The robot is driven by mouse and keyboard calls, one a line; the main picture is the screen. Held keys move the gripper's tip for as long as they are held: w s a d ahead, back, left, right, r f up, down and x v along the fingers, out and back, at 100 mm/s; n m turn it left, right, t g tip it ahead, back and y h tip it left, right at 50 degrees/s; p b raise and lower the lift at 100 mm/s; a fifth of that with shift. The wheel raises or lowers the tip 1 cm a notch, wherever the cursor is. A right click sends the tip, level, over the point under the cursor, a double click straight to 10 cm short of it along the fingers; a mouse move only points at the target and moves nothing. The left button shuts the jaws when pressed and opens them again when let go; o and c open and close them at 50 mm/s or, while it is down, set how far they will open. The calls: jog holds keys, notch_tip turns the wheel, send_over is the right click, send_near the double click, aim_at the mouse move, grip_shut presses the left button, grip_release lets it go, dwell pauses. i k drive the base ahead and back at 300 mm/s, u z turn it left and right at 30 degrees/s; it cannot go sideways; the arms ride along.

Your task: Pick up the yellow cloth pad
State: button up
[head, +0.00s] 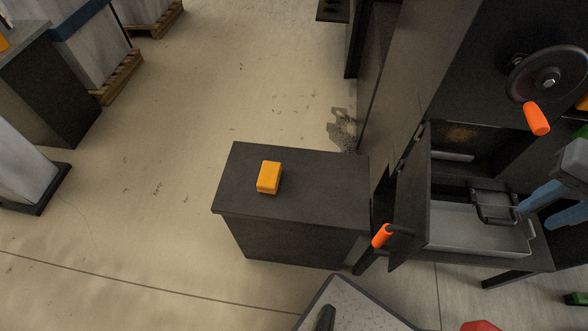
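The yellow cloth pad (269,176) is a small orange-yellow block. It lies on the left-middle part of the top of a dark grey box-shaped cabinet (325,185). Nothing touches or covers the pad, and bare cabinet top surrounds it.
Right of the cabinet stands a dark machine with an open door, an orange handle (382,236), a metal tray (460,226) and a handwheel (547,76). Pallets with wrapped loads (90,50) stand upper left. The floor (150,190) left of the cabinet is clear.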

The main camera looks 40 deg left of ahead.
aim_at(268, 179)
jog(key=z, duration=0.05)
jog(key=k, duration=0.35)
jog(key=u, duration=0.85)
jog(key=i, duration=0.5)
jog(key=z, duration=0.05)
